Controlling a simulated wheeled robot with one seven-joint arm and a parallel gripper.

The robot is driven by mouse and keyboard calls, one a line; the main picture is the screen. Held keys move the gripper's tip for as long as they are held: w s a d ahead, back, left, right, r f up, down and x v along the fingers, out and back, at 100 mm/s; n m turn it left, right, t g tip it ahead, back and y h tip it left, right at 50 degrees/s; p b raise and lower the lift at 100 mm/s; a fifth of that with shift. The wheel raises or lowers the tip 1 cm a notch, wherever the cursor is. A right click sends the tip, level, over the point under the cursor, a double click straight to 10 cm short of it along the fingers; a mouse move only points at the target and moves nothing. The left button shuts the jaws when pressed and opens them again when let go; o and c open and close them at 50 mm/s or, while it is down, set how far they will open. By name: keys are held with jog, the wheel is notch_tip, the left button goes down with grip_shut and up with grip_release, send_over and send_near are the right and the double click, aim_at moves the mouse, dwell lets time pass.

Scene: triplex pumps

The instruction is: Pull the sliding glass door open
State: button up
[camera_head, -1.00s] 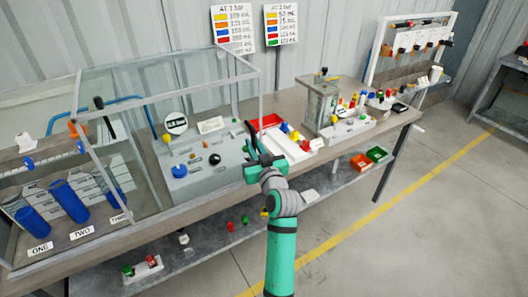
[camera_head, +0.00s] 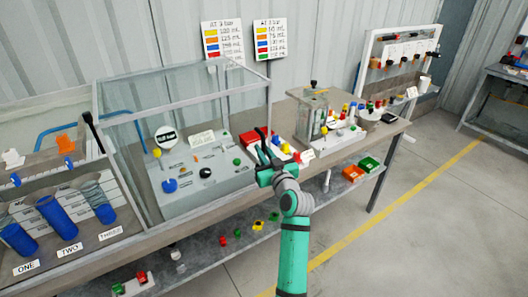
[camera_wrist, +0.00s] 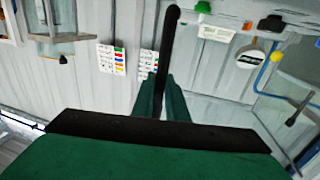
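The glass enclosure (camera_head: 185,105) stands on the bench at centre left, over a grey control box. The black handle (camera_head: 95,130) of its sliding glass door stands upright at the left end of the enclosure. A dark rod that looks like the same handle shows at the right of the wrist view (camera_wrist: 303,108). My gripper (camera_head: 265,142) is in front of the enclosure's right end, well right of the handle and apart from it.
Blue cylinders (camera_head: 58,220) stand left of the handle. A grey control box (camera_head: 200,172) with knobs sits behind the glass. A red tray (camera_head: 252,137) and a clear tank (camera_head: 312,115) stand right of the enclosure. The floor (camera_head: 430,230) at the right is clear.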

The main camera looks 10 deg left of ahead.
jog(key=o, duration=0.4)
jog(key=shift+c, duration=0.2)
jog(key=shift+s, duration=0.1)
jog(key=v, duration=1)
jog(key=shift+s, duration=0.25)
jog(key=shift+d, duration=0.15)
